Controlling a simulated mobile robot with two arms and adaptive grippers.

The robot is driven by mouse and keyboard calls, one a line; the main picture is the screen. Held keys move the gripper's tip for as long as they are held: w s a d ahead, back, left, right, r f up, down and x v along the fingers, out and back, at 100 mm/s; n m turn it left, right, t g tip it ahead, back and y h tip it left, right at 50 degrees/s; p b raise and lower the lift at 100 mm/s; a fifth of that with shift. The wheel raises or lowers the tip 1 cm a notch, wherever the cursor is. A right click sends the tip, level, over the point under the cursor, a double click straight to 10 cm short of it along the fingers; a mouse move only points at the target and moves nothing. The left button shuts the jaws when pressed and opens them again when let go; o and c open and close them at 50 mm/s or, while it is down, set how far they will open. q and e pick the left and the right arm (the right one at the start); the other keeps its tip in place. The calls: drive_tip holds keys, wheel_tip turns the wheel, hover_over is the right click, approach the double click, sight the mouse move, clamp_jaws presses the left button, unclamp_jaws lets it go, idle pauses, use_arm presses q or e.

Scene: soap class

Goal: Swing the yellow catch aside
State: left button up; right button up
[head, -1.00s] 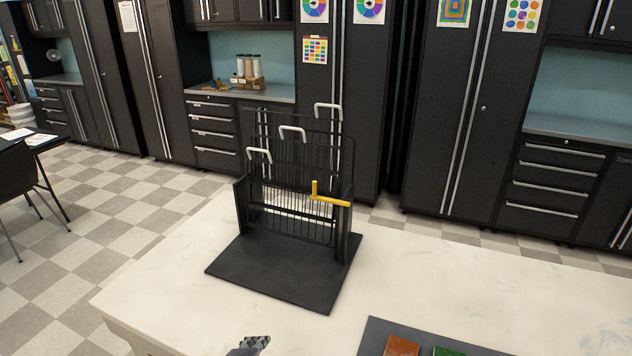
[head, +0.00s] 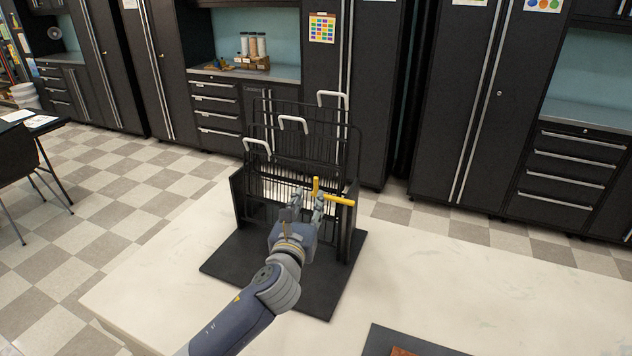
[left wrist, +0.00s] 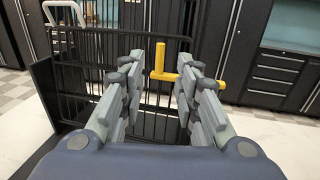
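The yellow catch (head: 335,199) is an L-shaped bar, with one upright arm and one arm pointing right, at the front right of a black wire rack. The rack (head: 262,213) stands on a black base (head: 222,264) and has several white-handled wire panels. My left gripper (head: 307,203) is in front of the rack, close to the catch. In the left wrist view the gripper (left wrist: 160,75) is open, with its fingers apart and nothing held. The catch (left wrist: 186,68) shows beyond the fingertips, nearer the right finger; whether they touch is unclear. My right gripper is not in view.
The rack stands on a white counter (head: 450,290). A dark tray (head: 400,338) with a brown block lies at the front right. The counter right of the rack is clear. Dark cabinets (head: 470,120) stand behind, across a checkered floor.

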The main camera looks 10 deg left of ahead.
sight(315, 185)
use_arm(q)
drive_tip(key=w, duration=0.3)
drive_tip(key=shift+w, duration=0.1)
drive_tip(key=w+p, duration=0.1)
drive_tip(key=w, duration=0.3)
drive_tip(key=shift+w, duration=0.25)
drive_tip(key=shift+w+f, duration=0.1)
drive_tip(key=shift+w, duration=0.5)
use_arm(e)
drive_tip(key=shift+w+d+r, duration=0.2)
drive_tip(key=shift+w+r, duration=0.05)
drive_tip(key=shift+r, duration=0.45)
use_arm(q)
clamp_jaws()
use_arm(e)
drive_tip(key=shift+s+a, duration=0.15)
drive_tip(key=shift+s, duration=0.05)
